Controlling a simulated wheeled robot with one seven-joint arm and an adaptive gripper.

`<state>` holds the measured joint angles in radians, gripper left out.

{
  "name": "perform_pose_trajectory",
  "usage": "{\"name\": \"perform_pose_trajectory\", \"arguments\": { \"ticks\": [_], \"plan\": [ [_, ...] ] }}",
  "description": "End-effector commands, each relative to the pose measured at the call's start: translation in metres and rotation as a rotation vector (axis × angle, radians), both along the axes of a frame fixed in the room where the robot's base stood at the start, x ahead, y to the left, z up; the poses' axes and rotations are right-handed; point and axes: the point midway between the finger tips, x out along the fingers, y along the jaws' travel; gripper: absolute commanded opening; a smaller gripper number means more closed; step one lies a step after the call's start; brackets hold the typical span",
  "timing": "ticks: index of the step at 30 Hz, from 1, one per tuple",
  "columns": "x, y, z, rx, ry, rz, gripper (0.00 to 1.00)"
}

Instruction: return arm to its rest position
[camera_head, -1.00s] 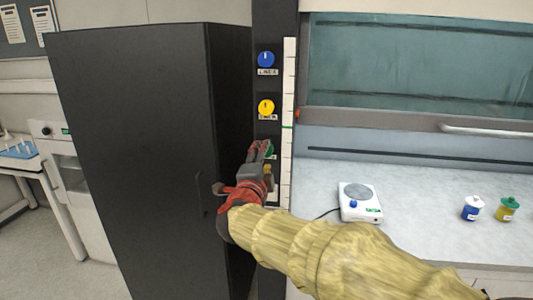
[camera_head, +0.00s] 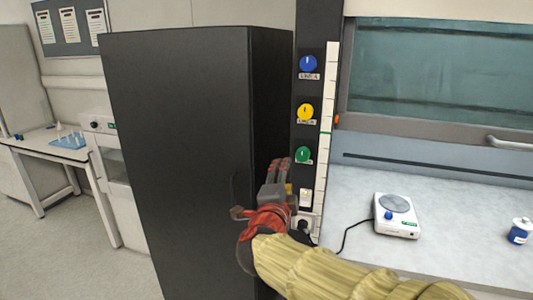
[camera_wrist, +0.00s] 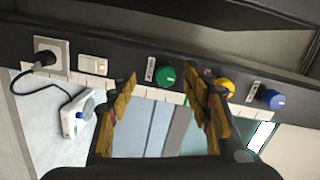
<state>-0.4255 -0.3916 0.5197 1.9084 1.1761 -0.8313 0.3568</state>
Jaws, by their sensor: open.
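My gripper (camera_head: 279,170) is in front of the dark control column (camera_head: 318,30), just left of and below the green knob (camera_head: 303,155) in the head view. My arm, in a yellowish sleeve, reaches in from the lower right. In the wrist view my gripper (camera_wrist: 165,95) has its two yellow-edged fingers apart, with nothing between them. The green knob also shows in the wrist view (camera_wrist: 165,75), beyond the gap between the fingertips. It appears apart from the fingers.
A blue knob (camera_head: 308,63) and a yellow knob (camera_head: 305,112) sit above the green one. A tall black cabinet (camera_head: 175,150) stands left. A white hotplate (camera_head: 397,215) and a blue-labelled jar (camera_head: 520,231) stand on the bench (camera_head: 450,190) at right.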

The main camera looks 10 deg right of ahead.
Motion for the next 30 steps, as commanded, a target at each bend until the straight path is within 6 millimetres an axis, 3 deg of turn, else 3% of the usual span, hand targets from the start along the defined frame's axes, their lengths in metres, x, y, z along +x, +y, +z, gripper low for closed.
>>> {"name": "perform_pose_trajectory", "arguments": {
  "ticks": [4, 7, 10, 14, 17, 19, 24, 27, 30],
  "plan": [
    [0.004, 0.065, -0.040, -0.130, 0.141, 0.272, 0.49],
    [-0.014, 0.108, -0.065, -0.247, 0.238, 0.484, 0.49],
    [-0.045, 0.135, -0.090, -0.374, 0.337, 0.676, 0.49],
    [-0.099, 0.143, -0.122, -0.550, 0.474, 0.893, 0.49],
    [-0.148, 0.128, -0.146, -0.686, 0.598, 1.031, 0.49],
    [-0.185, 0.108, -0.161, -0.780, 0.694, 1.109, 0.49],
    [-0.267, 0.038, -0.186, -0.962, 0.931, 1.211, 0.49],
    [-0.303, -0.004, -0.188, -1.025, 1.045, 1.203, 0.49],
    [-0.325, -0.042, -0.179, -1.061, 1.099, 1.129, 0.49]
  ]
}}
